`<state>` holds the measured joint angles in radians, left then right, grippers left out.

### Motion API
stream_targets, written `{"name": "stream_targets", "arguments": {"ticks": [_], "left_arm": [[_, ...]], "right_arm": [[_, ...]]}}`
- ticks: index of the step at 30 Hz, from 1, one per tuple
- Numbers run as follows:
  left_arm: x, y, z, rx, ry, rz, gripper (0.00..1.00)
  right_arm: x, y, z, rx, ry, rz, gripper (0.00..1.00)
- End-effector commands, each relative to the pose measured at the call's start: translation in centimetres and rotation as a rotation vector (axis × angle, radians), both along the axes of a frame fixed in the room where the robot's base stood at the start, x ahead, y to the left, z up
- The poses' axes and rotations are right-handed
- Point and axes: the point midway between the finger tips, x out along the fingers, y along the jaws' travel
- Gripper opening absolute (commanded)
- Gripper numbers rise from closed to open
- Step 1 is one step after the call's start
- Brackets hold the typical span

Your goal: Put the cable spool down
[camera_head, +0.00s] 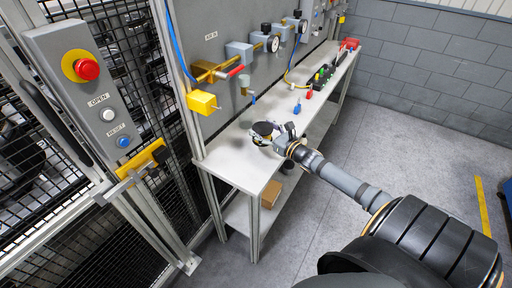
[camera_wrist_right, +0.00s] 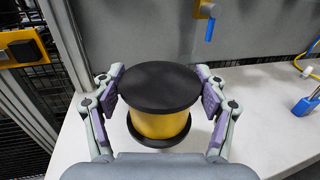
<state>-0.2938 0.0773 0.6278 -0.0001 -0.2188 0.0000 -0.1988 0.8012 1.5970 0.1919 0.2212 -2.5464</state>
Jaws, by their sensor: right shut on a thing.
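The cable spool (camera_wrist_right: 160,122) has black round flanges and a yellow middle. In the right wrist view it is upright between the two fingers of my right gripper (camera_wrist_right: 160,92), whose pads are at the sides of its top flange. In the head view the spool (camera_head: 262,129) is small and partly hidden by my right gripper (camera_head: 268,134), over the near end of the white workbench (camera_head: 232,170). I cannot tell whether the spool's bottom touches the bench. My left gripper is not in view.
A grey panel with valves and gauges rises behind the bench. A blue padlock (camera_wrist_right: 305,104) lies to the right of the spool. A cardboard box (camera_head: 271,194) is on the lower shelf. A mesh fence and a control box (camera_head: 85,85) stand at left. The bench front is clear.

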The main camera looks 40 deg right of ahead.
Motion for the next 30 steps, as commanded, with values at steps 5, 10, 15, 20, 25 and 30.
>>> {"name": "stream_targets", "arguments": {"ticks": [5, 10, 15, 20, 25, 30], "left_arm": [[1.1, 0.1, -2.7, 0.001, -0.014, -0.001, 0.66], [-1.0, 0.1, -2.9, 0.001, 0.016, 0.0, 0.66], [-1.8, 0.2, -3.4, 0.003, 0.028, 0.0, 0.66], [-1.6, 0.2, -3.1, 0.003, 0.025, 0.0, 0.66], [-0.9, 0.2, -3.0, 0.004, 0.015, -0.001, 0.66], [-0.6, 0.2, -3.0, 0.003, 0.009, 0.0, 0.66]], "right_arm": [[0.2, 2.7, -4.1, 0.003, -0.001, -0.003, 0.29], [0.2, 3.5, -4.8, -0.001, 0.001, -0.002, 0.29], [0.2, 4.2, -6.0, 0.003, 0.002, -0.004, 0.29], [0.2, 4.1, -8.0, 0.002, 0.002, -0.003, 0.29], [0.2, 4.1, -8.4, 0.0, 0.002, -0.001, 0.29], [0.1, 4.0, -8.5, -0.001, 0.004, -0.002, 0.84]]}}
